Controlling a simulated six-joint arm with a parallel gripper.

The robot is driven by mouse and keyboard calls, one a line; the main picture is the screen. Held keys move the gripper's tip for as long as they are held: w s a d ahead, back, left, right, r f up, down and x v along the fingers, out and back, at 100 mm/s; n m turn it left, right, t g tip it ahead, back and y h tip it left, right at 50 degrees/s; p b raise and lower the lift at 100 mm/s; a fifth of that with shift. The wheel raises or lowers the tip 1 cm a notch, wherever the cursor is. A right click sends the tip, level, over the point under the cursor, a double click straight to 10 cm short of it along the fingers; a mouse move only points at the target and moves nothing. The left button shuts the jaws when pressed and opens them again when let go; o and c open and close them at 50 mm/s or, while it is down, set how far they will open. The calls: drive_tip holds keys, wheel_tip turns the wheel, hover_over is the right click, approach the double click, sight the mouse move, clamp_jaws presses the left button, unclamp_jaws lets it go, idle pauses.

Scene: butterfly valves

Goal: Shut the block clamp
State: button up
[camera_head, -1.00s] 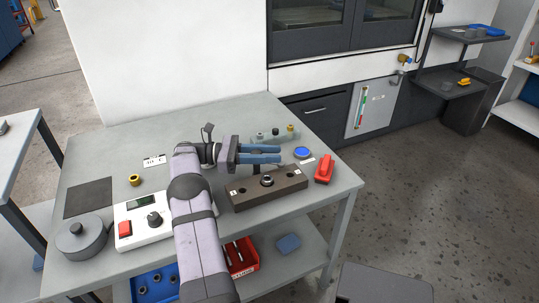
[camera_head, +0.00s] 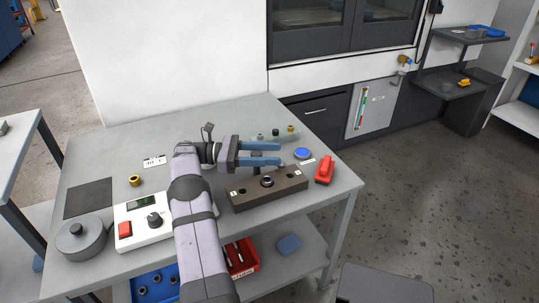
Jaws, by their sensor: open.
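A long dark brown block (camera_head: 290,185) with holes and small white number labels lies on the grey bench, with a round metal fitting (camera_head: 267,181) on its top. A small dark upright part (camera_head: 257,169) stands at the block's back edge, partly hidden by the fingers; I cannot tell whether it is the clamp's lever. My gripper (camera_head: 278,153) has two blue fingers pointing right, spread apart, above and behind the block. I see nothing held between them. How the clamp stands cannot be made out.
A red handled thing (camera_head: 324,169) and a blue round button (camera_head: 302,154) are right of the block. A pale strip with knobs (camera_head: 275,136) is behind the gripper. A white control box (camera_head: 142,221) and a grey lidded pot (camera_head: 82,240) are at left.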

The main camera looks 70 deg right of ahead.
wheel_tip(320, 180, up, 10)
drive_tip(key=p, duration=0.1)
drive_tip(key=shift+f, duration=0.15)
idle(0.4)
